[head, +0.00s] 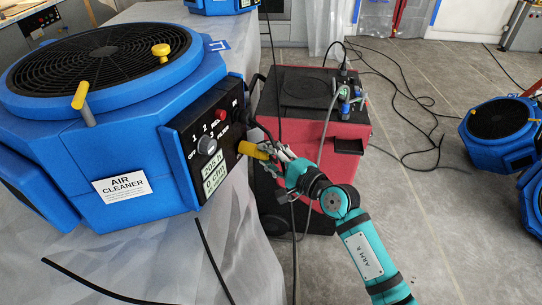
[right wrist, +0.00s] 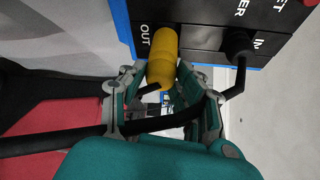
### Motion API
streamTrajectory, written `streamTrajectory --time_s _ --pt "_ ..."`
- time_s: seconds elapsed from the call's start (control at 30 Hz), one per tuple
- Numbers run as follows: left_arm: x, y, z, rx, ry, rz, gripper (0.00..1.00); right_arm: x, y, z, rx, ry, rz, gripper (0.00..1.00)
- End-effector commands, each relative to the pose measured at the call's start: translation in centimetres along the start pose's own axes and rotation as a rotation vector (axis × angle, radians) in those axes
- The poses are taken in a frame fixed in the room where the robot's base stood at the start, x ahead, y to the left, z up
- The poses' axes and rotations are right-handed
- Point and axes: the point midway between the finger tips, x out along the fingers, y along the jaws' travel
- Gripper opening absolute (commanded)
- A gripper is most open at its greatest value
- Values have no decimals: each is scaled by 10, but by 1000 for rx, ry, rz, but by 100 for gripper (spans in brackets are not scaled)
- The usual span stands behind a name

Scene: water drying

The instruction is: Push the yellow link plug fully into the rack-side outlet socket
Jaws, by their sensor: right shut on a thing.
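The yellow link plug (head: 252,150) is at the black control panel (head: 212,140) on the side of the blue air cleaner (head: 120,130). My right gripper (head: 268,152) is shut on the plug from the right. In the right wrist view the yellow plug (right wrist: 163,58) lies between the fingers, its far end at the panel beside the letters OUT. The socket is hidden behind the plug, and I cannot tell how deep the plug sits. A black plug (right wrist: 240,45) sits in the panel to the right of it. My left gripper is not in view.
A red machine (head: 322,118) with a black top stands behind my right arm. Black cables hang near the gripper, and one (right wrist: 70,143) crosses the wrist view. More blue units (head: 500,128) stand at the right on the grey floor (head: 440,220), which is mostly open.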

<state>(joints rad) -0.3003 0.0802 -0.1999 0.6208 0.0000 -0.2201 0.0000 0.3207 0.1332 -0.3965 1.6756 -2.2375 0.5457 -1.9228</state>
Motion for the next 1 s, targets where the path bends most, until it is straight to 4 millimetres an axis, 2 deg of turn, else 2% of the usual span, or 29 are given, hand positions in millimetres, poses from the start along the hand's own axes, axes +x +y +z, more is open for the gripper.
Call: streamTrajectory --time_s 1.0 --pt "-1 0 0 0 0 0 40 24 0 10 0 0 -1 0"
